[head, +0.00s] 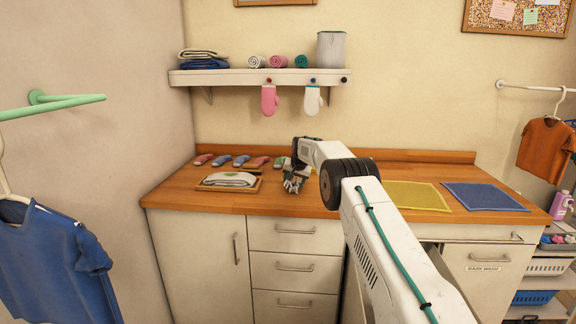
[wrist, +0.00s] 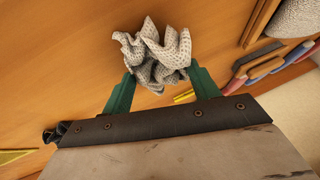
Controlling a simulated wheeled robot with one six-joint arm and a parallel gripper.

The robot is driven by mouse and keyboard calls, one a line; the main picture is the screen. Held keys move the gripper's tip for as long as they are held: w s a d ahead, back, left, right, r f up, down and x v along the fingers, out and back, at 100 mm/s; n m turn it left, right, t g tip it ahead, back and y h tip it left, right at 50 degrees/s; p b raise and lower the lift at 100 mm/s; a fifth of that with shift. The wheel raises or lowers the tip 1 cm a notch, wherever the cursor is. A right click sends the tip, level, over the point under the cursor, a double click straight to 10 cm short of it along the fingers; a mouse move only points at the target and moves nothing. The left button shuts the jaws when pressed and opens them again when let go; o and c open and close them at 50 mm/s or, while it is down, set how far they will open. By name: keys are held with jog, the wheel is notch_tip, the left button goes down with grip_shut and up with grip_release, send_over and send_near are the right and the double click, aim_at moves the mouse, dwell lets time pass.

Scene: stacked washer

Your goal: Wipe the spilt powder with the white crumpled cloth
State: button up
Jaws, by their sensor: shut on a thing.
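The white crumpled cloth (wrist: 155,52) is pale grey-white with a knitted texture. It is bunched between the green fingers of my gripper (wrist: 160,72) in the wrist view, with its folds sticking out past the tips. My gripper is shut on it. In the head view, the cloth (head: 293,184) shows at the end of my arm, low over the wooden counter (head: 270,205), left of the middle. I cannot tell whether it touches the wood. I cannot make out the spilt powder in either view; my arm hides part of the counter.
A yellow mat (head: 416,195) and a blue mat (head: 483,196) lie to the right. A wall shelf (head: 235,77) is above.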

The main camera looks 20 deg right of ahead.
jog(key=shift+w+a, duration=0.4)
jog(key=shift+a, duration=0.35)
jog(key=shift+w+a, duration=0.15)
jog(key=shift+a, duration=0.1)
notch_tip(320, 180, up, 3)
jog(key=shift+d+f, duration=0.1)
jog(key=shift+d+r, duration=0.25)
jog(key=shift+r, duration=2.35)
